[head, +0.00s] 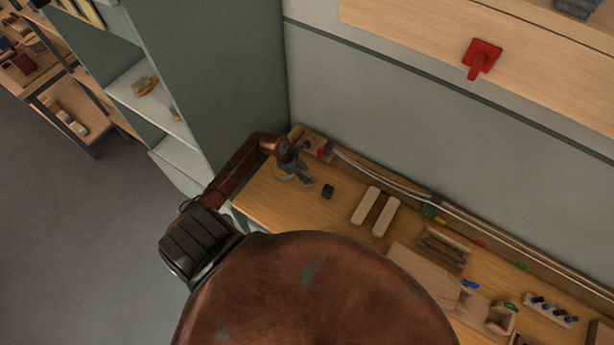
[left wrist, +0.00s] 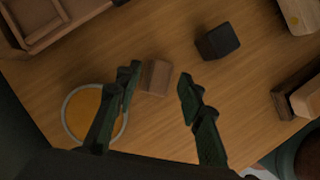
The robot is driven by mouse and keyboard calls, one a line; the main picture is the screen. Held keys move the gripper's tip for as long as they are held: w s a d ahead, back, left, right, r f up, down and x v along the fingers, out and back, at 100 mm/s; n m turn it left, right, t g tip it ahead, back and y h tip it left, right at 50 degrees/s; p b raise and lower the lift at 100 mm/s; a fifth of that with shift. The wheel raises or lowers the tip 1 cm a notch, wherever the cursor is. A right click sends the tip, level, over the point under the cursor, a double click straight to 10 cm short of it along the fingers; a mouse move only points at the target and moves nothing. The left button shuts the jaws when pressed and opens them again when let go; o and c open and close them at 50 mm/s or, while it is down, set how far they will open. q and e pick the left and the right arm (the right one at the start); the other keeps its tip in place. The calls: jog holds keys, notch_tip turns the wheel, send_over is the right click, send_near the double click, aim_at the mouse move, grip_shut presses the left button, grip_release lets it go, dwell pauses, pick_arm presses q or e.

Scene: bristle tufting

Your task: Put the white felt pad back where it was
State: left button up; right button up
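I cannot pick out a white felt pad in either view. My left gripper (head: 304,181) is over the far left end of the wooden bench (head: 262,205). In the left wrist view its two dark fingers (left wrist: 159,78) are apart. A small brown wooden block (left wrist: 155,77) shows in the gap between the fingertips, with bare bench visible between it and the right finger. I cannot tell its depth relative to the fingertips. A round grey-rimmed piece with an orange middle (left wrist: 67,112) lies partly hidden behind the left finger. My right gripper is not in view.
A dark block (head: 327,191) sits right of my gripper, also in the wrist view (left wrist: 217,42). Two pale bars (head: 365,205) lie further right. A divided wooden tray (left wrist: 45,22) is near. A green-grey shelf unit (head: 215,75) stands left; a red object (head: 482,58) hangs above.

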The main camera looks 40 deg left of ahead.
pick_arm(q)
jog(key=b+v, duration=0.1)
jog(key=v, duration=0.9)
jog(key=shift+f, duration=0.1)
